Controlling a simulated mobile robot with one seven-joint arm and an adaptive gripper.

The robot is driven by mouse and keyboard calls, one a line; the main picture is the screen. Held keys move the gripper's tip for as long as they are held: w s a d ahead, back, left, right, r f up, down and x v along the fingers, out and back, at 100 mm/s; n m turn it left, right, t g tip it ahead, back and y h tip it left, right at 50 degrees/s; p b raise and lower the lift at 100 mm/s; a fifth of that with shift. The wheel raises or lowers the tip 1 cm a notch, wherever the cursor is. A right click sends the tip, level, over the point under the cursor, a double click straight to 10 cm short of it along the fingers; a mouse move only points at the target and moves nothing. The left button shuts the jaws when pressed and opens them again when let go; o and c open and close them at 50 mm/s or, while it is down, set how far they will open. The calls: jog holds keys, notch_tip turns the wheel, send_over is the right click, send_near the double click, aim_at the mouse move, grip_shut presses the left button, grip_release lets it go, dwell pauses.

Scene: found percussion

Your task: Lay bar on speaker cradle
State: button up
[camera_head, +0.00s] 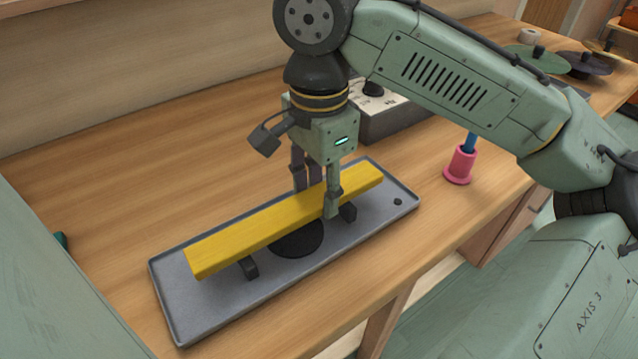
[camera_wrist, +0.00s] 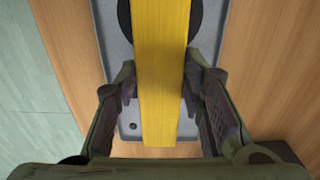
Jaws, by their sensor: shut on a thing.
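A long yellow bar (camera_head: 270,225) lies lengthwise above a grey tray with a dark round speaker (camera_head: 297,241) in its middle; this is the speaker cradle (camera_head: 200,309). Dark supports (camera_head: 249,267) show under the bar near both ends. I cannot tell whether the bar touches them. My gripper (camera_head: 316,190) points down and is shut on the bar, right of its middle. In the wrist view the bar (camera_wrist: 160,70) runs between the two fingers (camera_wrist: 163,100), and part of the speaker (camera_wrist: 197,15) shows beside it. The bar hides much of the speaker.
A grey box with a dark knob (camera_head: 385,118) stands behind my gripper. A pink holder with a blue stick (camera_head: 459,165) stands to the right. Dark and green discs (camera_head: 583,64) lie at the far right. The wooden bench (camera_head: 100,190) left of the cradle is clear.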

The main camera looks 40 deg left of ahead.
jog(key=shift+f, duration=0.25)
jog(key=o, duration=1.3)
jog(key=shift+c, duration=0.2)
notch_tip(320, 180, up, 13)
